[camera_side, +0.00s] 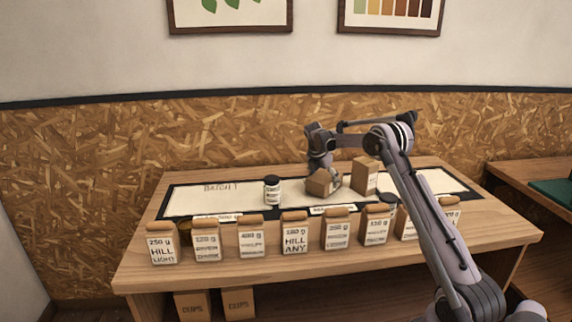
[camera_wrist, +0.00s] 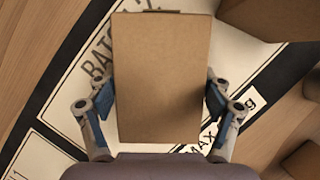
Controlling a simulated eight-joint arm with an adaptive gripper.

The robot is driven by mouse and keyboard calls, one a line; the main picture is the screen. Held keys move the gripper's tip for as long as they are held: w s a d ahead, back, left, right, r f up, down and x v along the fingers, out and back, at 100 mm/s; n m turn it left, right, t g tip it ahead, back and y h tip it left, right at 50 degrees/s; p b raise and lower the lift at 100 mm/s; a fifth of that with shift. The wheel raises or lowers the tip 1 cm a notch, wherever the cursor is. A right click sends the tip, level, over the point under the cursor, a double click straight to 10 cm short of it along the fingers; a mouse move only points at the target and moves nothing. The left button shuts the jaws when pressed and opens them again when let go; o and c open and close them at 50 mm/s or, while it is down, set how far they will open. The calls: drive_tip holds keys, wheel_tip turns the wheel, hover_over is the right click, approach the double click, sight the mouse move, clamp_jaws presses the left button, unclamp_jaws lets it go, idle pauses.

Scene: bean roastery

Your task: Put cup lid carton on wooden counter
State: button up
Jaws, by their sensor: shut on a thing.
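My gripper (camera_side: 321,170) is shut on a plain brown carton (camera_side: 322,184), which looks tilted in the side view. No label shows on it, so I cannot read whether it is the cup lid carton. In the wrist view the carton (camera_wrist: 160,70) sits between the two fingers (camera_wrist: 160,98), over the white and black printed mat. I cannot tell how far its underside is above the mat. The wooden counter (camera_side: 330,263) carries the mat and has a bare strip along its front edge.
Another brown carton (camera_side: 364,175) stands just right of the held one. A dark-lidded white jar (camera_side: 272,191) stands to its left on the mat (camera_side: 195,201). Several labelled bags or jars (camera_side: 295,236) line the front. CUPS cartons (camera_side: 193,305) sit below the counter.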

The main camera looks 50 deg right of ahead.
drive_tip(key=shift+f, duration=0.3)
drive_tip(key=shift+f, duration=0.15)
drive_tip(key=o, duration=1.2)
drive_tip(key=shift+c, duration=0.2)
